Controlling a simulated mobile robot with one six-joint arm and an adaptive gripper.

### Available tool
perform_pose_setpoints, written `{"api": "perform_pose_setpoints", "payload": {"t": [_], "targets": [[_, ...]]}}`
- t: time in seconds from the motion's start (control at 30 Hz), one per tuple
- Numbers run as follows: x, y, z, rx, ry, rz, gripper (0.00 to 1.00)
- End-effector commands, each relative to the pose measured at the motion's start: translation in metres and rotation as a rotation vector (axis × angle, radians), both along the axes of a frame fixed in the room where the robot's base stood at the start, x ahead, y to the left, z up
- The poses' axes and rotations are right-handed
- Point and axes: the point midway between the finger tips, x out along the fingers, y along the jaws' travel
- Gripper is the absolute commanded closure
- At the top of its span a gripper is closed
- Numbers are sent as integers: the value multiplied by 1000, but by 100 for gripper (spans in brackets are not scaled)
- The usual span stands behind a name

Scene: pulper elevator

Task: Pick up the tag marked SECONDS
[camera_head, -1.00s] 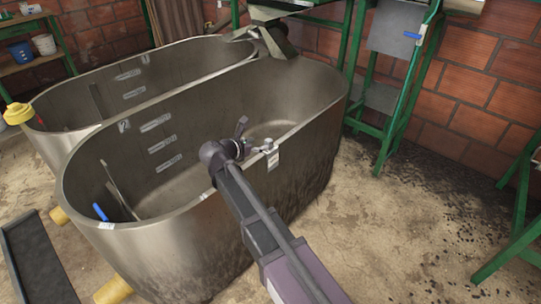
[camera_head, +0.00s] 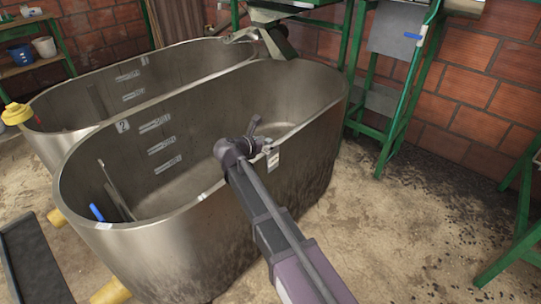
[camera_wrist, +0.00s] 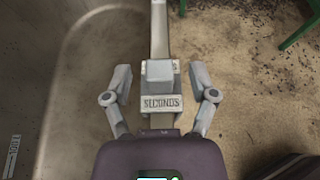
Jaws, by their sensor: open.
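The tag marked SECONDS (camera_wrist: 161,103) is a pale grey plate with dark lettering and a raised block on top, clipped on the rim of the near metal tank (camera_head: 330,85). In the head view the tag (camera_head: 273,160) hangs on the outside of the wall, its top partly hidden by my gripper (camera_head: 262,140). In the wrist view my gripper (camera_wrist: 161,74) is open, with one finger on each side of the tag and its block. A gap shows between the tag and each finger. Their height difference is hard to judge.
A second tank (camera_head: 60,82) stands behind the near one. A blue-handled tool (camera_head: 97,212) leans inside the near tank at left. Green metal stands (camera_head: 408,125) rise at right by the brick wall. The floor right of the tank is open.

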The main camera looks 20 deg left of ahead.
Motion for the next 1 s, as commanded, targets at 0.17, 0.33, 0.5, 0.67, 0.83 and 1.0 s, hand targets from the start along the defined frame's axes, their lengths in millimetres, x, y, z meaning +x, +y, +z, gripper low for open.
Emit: {"api": "perform_pose_setpoints", "payload": {"t": [0.17, 0.33, 0.5, 0.67, 0.83, 1.0], "targets": [[1, -1, 0, 0, 0, 1, 26], [1, -1, 0, 0, 0, 0, 26], [1, -1, 0, -1, 0, 0, 26], [1, -1, 0, -1, 0, 0, 52], [1, 0, 0, -1, 0, 0, 100], [1, 0, 0, -1, 0, 0, 100]]}}
